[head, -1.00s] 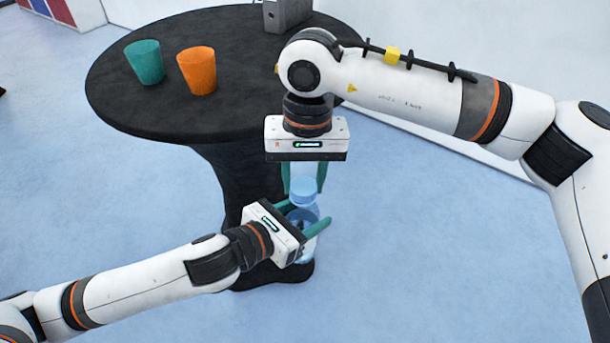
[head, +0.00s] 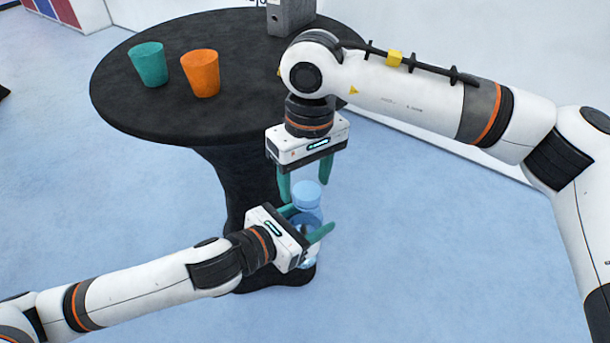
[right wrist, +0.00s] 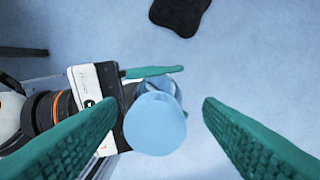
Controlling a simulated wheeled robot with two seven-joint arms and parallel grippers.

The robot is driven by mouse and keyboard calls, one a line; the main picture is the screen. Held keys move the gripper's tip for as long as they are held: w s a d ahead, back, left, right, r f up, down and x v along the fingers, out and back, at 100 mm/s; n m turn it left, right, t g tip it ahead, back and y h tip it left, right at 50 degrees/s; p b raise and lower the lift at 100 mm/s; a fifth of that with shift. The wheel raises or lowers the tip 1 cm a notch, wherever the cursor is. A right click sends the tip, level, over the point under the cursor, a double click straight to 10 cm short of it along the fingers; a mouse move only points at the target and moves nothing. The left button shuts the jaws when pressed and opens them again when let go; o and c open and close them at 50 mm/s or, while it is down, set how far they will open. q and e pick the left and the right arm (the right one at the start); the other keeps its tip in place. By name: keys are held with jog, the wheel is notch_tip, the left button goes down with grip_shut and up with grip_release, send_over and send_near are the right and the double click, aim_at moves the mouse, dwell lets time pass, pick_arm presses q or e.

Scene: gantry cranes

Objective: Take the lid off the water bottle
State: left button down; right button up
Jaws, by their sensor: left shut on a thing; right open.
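The water bottle (head: 309,217) is clear and bluish and stands upright in my left gripper (head: 305,222), which is shut around its body. Its light-blue lid (head: 306,195) sits at the top, in line with the bottle; I cannot tell whether it is loose. My right gripper (head: 305,187) is open just above the lid, pointing down, its green fingers spread to either side. In the right wrist view the round lid (right wrist: 155,123) shows from above, nearer the left finger of my right gripper (right wrist: 160,103). The lid hides most of the bottle there.
A round black-draped table (head: 150,115) stands behind the bottle, with a teal cup (head: 148,65), an orange cup (head: 200,74) and a grey binder-like box (head: 290,15) on it. The bottle is held in front of the table. Open blue floor lies to the right.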

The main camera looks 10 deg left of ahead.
jog(key=shift+r, duration=2.3)
jog(key=shift+c, duration=0.3)
jog(key=m, duration=0.4)
jog(key=shift+d+r+m, duration=0.1)
jog(key=shift+r+m, duration=0.1)
jog(key=shift+m, duration=0.2)
jog(key=m, duration=0.6)
jog(key=shift+s+r, duration=0.1)
jog(key=shift+r, duration=0.25)
jog(key=m, duration=0.6)
jog(key=shift+d+r+m, duration=0.1)
jog(key=shift+r+m, duration=0.2)
jog(key=shift+r, duration=0.05)
jog(key=m, duration=0.4)
jog(key=shift+r, duration=0.2)
jog(key=m, duration=0.4)
jog(key=shift+s+r+m, duration=0.1)
jog(key=shift+r+m, duration=0.15)
jog(key=shift+m, duration=0.05)
jog(key=m, duration=0.5)
jog(key=shift+d+r+m, duration=0.1)
jog(key=shift+r+m, duration=0.15)
jog(key=shift+m, duration=0.05)
jog(key=f, duration=0.8)
jog(key=shift+s, duration=0.25)
